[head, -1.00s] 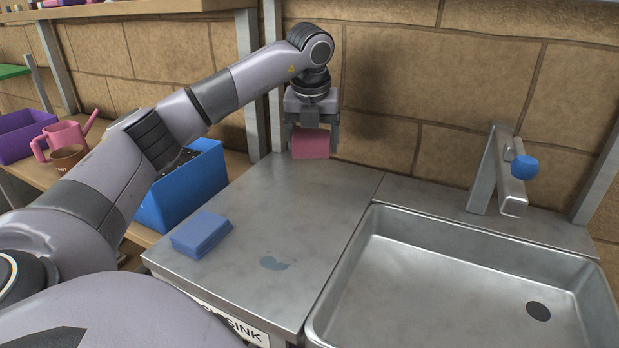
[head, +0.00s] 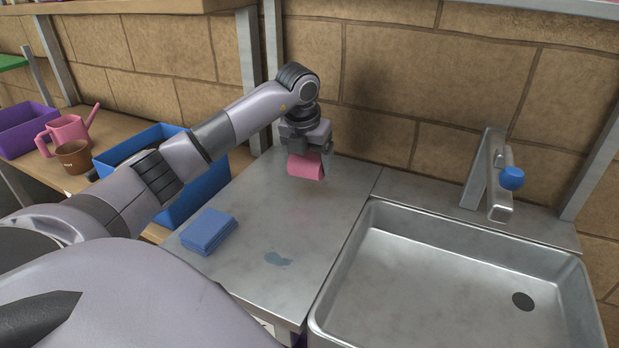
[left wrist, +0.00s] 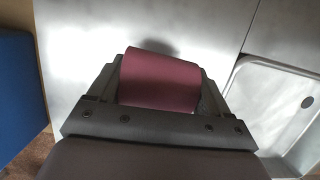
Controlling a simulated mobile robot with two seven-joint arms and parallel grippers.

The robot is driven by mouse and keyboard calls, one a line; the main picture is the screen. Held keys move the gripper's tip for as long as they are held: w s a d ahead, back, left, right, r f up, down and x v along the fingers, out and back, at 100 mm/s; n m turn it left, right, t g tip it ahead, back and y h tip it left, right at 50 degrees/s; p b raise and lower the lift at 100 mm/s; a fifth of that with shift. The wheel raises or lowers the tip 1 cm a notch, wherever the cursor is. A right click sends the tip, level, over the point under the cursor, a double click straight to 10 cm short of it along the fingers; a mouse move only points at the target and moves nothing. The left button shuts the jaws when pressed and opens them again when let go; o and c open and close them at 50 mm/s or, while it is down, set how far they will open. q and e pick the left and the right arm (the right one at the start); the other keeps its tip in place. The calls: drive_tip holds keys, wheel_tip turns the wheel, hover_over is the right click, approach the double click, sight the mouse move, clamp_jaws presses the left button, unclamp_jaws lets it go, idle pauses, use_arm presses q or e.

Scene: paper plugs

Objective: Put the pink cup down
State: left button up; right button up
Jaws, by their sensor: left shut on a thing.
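The pink cup (head: 305,167) is held in my left gripper (head: 306,160) over the far part of the metal counter (head: 330,210), left of the sink. The cup also shows in the left wrist view (left wrist: 160,80), between the two fingers, with a dark shadow on the counter beyond it. My left gripper is shut on the cup. I cannot tell for sure whether the cup's bottom touches the counter. My right gripper is not in view.
A folded blue cloth (head: 208,231) and a small wet patch (head: 278,259) lie on the counter. The sink (head: 440,300) and tap (head: 490,180) are to the right. A blue bin (head: 205,190), pink watering can (head: 70,130) and brown pot (head: 74,157) stand at left. The counter's middle is clear.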

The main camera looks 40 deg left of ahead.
sight(310, 177)
use_arm(q)
drive_tip(key=shift+f, duration=2.2)
drive_tip(key=shift+f, duration=0.2)
drive_tip(key=o, duration=1)
drive_tip(key=shift+c, duration=0.2)
drive_tip(key=shift+r, duration=0.1)
drive_tip(key=v, duration=1.2)
drive_tip(key=shift+s+r, duration=0.1)
